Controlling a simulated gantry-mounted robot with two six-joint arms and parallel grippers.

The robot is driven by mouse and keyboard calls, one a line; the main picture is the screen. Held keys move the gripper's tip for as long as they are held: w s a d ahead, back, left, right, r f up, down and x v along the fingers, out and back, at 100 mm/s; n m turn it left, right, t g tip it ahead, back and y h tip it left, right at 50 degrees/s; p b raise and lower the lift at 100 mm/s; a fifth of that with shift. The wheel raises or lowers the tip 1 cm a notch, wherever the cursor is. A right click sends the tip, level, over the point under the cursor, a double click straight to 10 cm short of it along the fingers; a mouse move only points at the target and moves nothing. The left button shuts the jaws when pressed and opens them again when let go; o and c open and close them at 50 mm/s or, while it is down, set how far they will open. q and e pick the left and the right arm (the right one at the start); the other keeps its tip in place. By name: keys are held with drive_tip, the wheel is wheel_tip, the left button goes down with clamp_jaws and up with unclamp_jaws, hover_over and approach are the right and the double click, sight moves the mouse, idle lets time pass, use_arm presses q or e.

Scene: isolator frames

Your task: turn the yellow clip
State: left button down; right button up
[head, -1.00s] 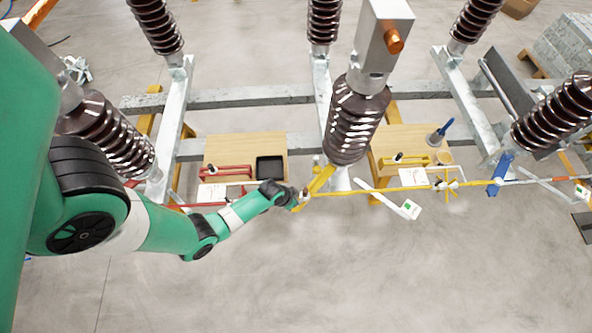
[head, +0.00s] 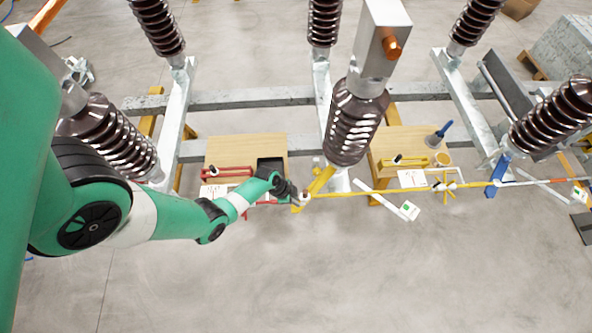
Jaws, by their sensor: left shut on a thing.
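The yellow clip (head: 320,181) is a short slanted yellow bar below the middle brown insulator (head: 354,125), its lower end towards the left. My left gripper (head: 303,198) is at the lower left end of the clip and is shut on it. The fingers are small in the picture, and the exact contact is hard to make out. A thin yellow rod (head: 400,189) runs right from the clip's lower end to the blue clip (head: 497,175). My right gripper is not in view.
Wooden tables stand behind: the left one bears a red tool (head: 226,172) and a black tray (head: 271,163), the right one a yellow tool (head: 405,161). Grey steel beams (head: 255,97) carry the insulators. The floor in front is clear.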

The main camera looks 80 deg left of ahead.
use_arm(q)
drive_tip(key=m, duration=0.1)
drive_tip(key=m+h+p, duration=0.1)
drive_tip(key=m, duration=0.1)
drive_tip(key=shift+w+a+m+g, duration=0.1)
drive_tip(key=shift+a+m+g, duration=0.05)
drive_tip(key=shift+m+g, duration=0.2)
drive_tip(key=shift+a+f+m+g+h, duration=0.1)
drive_tip(key=shift+m+g+h, duration=0.15)
drive_tip(key=shift+m+h, duration=0.65)
drive_tip(key=shift+m+g, duration=0.3)
drive_tip(key=shift+m, duration=0.85)
drive_tip(key=shift+b, duration=0.3)
drive_tip(key=c, duration=1)
unclamp_jaws()
drive_tip(key=shift+o, duration=0.2)
